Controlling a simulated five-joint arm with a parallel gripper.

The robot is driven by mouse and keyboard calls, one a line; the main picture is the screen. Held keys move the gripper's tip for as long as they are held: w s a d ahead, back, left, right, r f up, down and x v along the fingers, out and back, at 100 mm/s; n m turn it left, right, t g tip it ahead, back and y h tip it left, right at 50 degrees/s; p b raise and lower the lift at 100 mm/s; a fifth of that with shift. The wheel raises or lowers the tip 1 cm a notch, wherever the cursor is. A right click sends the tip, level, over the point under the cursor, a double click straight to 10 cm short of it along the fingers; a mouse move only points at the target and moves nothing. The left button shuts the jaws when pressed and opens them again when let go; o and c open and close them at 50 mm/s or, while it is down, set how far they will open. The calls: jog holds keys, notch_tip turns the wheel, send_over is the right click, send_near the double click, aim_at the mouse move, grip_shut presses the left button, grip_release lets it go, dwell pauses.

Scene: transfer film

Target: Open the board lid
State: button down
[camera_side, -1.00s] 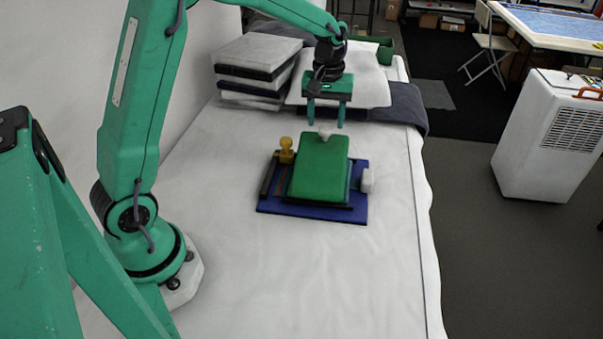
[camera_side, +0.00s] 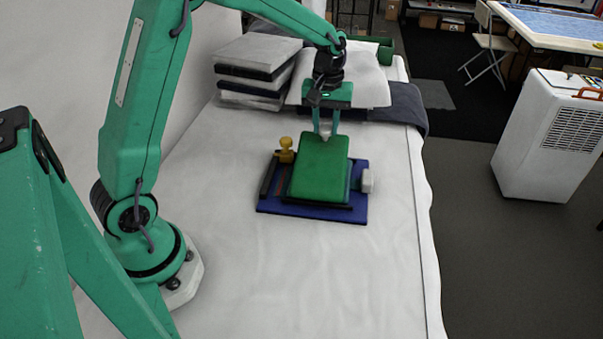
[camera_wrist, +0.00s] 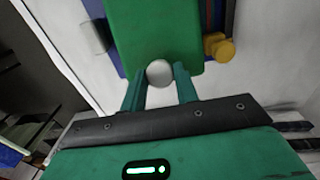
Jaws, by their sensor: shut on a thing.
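The board has a blue base (camera_side: 290,209) lying on the white table and a green lid (camera_side: 319,170) on top, slightly tilted. A pale round knob (camera_wrist: 159,73) sits at the lid's far edge. My gripper (camera_side: 326,134) is at that far edge, its two fingers pointing down and shut on the knob, one on each side. In the wrist view my gripper (camera_wrist: 160,80) shows the knob between its fingertips, and the green lid (camera_wrist: 155,35) is beyond it. The fingers hide part of the knob in the side view.
A yellow knob (camera_side: 286,150) stands on the board's left side and a white block (camera_side: 367,181) is at its right. Stacked books (camera_side: 258,65) and a white pillow (camera_side: 365,85) lie behind. The table (camera_side: 330,275) in front is clear.

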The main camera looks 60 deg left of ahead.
aim_at(322, 150)
jog(key=shift+s+d+r+t, duration=0.3)
jog(key=shift+d+r, duration=0.1)
jog(key=shift+r, duration=0.1)
jog(key=shift+s+d+r+t, duration=0.3)
jog(key=shift+d+r, duration=0.05)
jog(key=shift+r, duration=0.15)
jog(key=c, duration=1.1)
grip_release()
jog(key=shift+o, duration=0.2)
notch_tip(322, 150, up, 8)
jog(key=shift+s+f, duration=0.15)
jog(key=shift+s, duration=0.3)
